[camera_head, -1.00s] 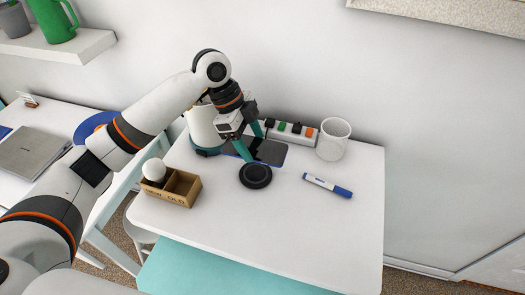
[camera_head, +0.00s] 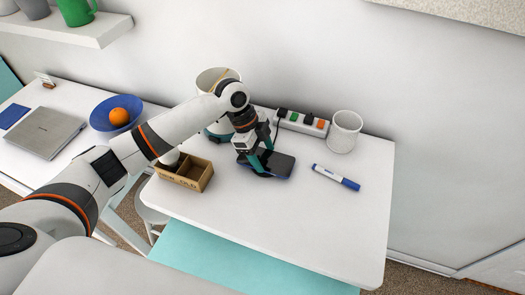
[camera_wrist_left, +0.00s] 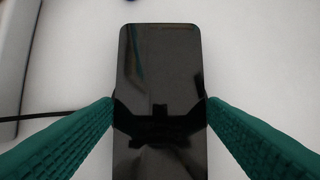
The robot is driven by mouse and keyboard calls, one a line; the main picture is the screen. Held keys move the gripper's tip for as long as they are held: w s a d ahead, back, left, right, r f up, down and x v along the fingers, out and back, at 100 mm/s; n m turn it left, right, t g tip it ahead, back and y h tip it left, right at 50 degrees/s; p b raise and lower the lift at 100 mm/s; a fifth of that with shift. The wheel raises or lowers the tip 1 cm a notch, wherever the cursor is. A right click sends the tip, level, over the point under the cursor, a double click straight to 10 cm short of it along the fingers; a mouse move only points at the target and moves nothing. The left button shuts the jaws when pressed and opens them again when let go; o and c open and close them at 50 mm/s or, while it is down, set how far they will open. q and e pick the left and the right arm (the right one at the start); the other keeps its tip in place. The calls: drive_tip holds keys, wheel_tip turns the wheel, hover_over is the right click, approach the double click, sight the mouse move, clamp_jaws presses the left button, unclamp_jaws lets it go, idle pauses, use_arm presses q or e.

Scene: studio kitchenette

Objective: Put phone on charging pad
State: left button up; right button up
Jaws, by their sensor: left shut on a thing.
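The phone (camera_head: 281,166) is a dark flat slab over the near middle of the white table. My left gripper (camera_head: 261,162) is shut on it, and its teal fingers press on both long sides. In the left wrist view the phone (camera_wrist_left: 160,62) lies between the two fingers, its glossy dark face towards the camera. My right gripper is not in view.
A white power strip (camera_head: 301,123) and a white cup (camera_head: 344,132) stand at the back. A blue marker (camera_head: 336,177) lies to the right. A divided wooden box (camera_head: 187,174) is on the left. The table's front right is clear.

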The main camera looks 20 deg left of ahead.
use_arm(q)
drive_tip(key=o, duration=0.6)
drive_tip(key=shift+f, duration=0.15)
drive_tip(key=o, duration=0.5)
drive_tip(key=b+v, duration=0.1)
drive_tip(key=v, duration=1.1)
